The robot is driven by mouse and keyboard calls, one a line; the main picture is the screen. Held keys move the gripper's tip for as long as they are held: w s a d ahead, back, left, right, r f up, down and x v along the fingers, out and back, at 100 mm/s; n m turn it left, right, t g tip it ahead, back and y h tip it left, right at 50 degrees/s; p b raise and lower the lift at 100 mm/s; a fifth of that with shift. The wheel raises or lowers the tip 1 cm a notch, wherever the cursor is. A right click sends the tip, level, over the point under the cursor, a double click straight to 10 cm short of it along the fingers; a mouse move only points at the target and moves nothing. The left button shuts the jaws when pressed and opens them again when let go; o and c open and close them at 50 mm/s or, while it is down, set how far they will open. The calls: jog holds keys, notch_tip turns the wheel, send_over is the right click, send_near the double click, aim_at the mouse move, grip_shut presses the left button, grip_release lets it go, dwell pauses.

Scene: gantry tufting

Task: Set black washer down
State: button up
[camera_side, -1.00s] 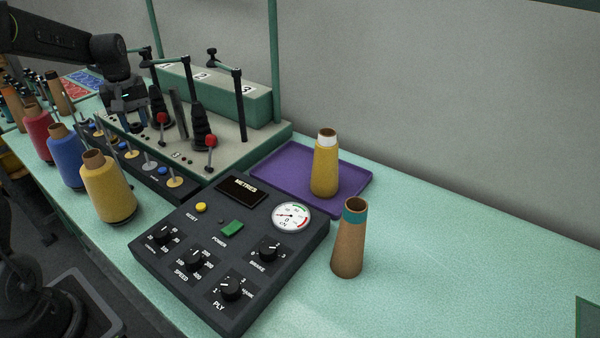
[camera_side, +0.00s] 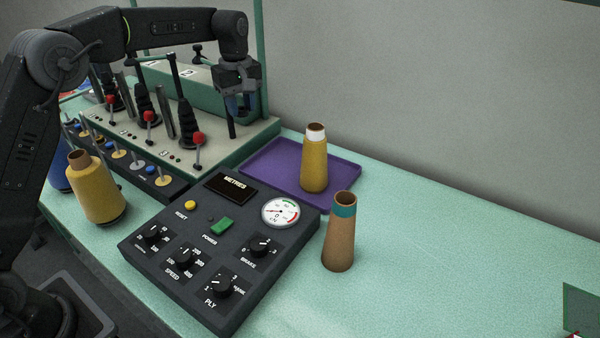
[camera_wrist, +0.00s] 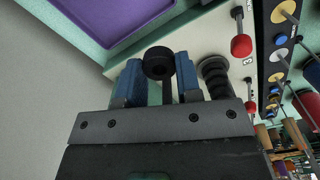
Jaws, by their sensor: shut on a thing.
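The black washer (camera_wrist: 158,62) is a thick dark ring with a centre hole, held between the tips of the two blue fingers in the wrist view. My gripper (camera_side: 239,106) is shut on it, above the back right part of the beige machine base (camera_side: 262,134). My gripper also shows in the wrist view (camera_wrist: 158,80). The washer cannot be made out in the side view. A black ribbed stack (camera_wrist: 215,75) stands beside the fingers in the wrist view; the side view shows several such stacks, one near a red-topped lever (camera_side: 198,137).
A purple tray (camera_side: 262,165) holds a yellow cone (camera_side: 314,165). A brown cone with a teal band (camera_side: 339,240) stands near the dark control panel (camera_side: 195,290). A yellow spool (camera_side: 98,195) stands at left.

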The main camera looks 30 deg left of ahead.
jog(key=w+d, duration=0.1)
jog(key=d, duration=0.4)
send_over(265, 173)
notch_tip(265, 173, down, 11)
jog(key=shift+s+d, duration=0.1)
jog(key=shift+f, duration=2.75)
jog(key=shift+f, duration=0.15)
jog(key=o, duration=0.6)
jog(key=shift+o, duration=0.2)
